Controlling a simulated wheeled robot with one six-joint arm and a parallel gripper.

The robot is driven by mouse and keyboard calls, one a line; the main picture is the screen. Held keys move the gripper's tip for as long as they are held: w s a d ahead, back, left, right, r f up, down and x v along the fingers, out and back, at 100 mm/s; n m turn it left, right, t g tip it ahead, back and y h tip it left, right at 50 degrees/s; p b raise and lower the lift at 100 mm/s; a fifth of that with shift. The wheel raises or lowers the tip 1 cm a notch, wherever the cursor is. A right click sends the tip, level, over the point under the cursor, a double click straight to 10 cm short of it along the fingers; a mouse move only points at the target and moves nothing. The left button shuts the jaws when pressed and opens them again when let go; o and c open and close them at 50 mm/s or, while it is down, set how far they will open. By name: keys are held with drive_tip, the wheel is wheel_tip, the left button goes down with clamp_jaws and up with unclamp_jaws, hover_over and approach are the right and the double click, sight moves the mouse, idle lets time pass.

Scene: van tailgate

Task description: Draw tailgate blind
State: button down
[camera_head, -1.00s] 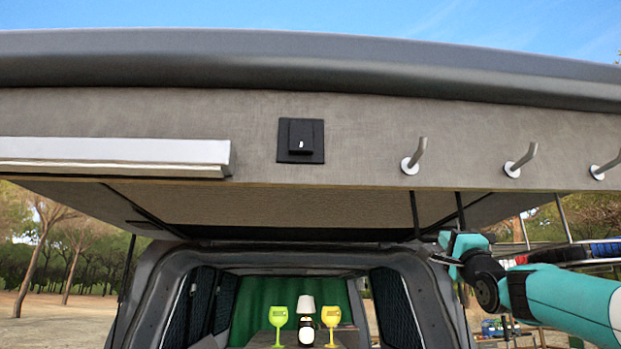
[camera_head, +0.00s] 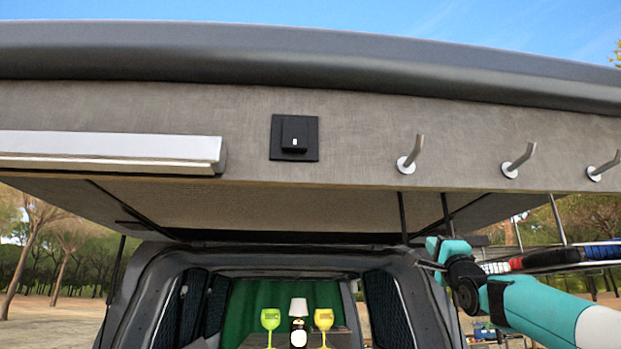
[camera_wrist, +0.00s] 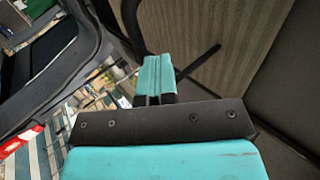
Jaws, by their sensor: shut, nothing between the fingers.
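The raised tailgate (camera_head: 350,142) spans the upper head view, with a grey inner face. A pale horizontal bar (camera_head: 100,148) is fixed at its left; I cannot tell whether it belongs to the blind. A ribbed beige surface (camera_wrist: 225,45) fills the upper right of the wrist view and may be the underside of the tailgate. I cannot clearly pick out the blind or a pull on it. My gripper (camera_wrist: 154,62) is shut and empty in the wrist view, its fingertips close to the ribbed surface in the picture. In the head view my gripper (camera_head: 432,250) is below the tailgate, at the right of the van opening.
A black switch (camera_head: 295,138) and several metal hooks (camera_head: 412,155) are on the tailgate face. Inside the van are a green curtain (camera_head: 250,300), two goblets (camera_head: 270,320) and a small lamp (camera_head: 299,307).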

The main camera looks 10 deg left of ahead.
drive_tip(key=w+f+b+v, duration=0.1)
drive_tip(key=b+v, duration=0.6)
drive_tip(key=b, duration=0.4)
drive_tip(key=shift+s+f+b, duration=0.3)
drive_tip(key=shift+b, duration=0.1)
drive_tip(key=shift+a, duration=0.1)
drive_tip(key=s+a+f+n+g+b, duration=0.1)
drive_tip(key=s+a+f+n+g, duration=0.3)
drive_tip(key=f, duration=0.6)
drive_tip(key=s+a+f+n+g+b, duration=0.15)
drive_tip(key=s+f+n+g, duration=0.35)
drive_tip(key=f, duration=0.6)
drive_tip(key=s+a+f+n+g+b, duration=0.25)
drive_tip(key=s+f+g, duration=0.25)
drive_tip(key=f, duration=0.5)
drive_tip(key=s+d+f+n+g, duration=0.1)
drive_tip(key=s+f+n+g, duration=0.2)
drive_tip(key=s+f, duration=0.5)
drive_tip(key=s+d+f+n+g+h+b, duration=0.1)
drive_tip(key=s+f+n+g, duration=0.3)
drive_tip(key=s+f, duration=0.4)
drive_tip(key=s+d+f+n+g+h+b, duration=0.1)
drive_tip(key=s+f+n+g, duration=0.3)
drive_tip(key=s, duration=1.2)
wheel_tip(320, 180, down, 4)
drive_tip(key=shift+s+d+r, duration=0.1)
drive_tip(key=shift+s+d, duration=0.3)
drive_tip(key=shift+d, duration=0.05)
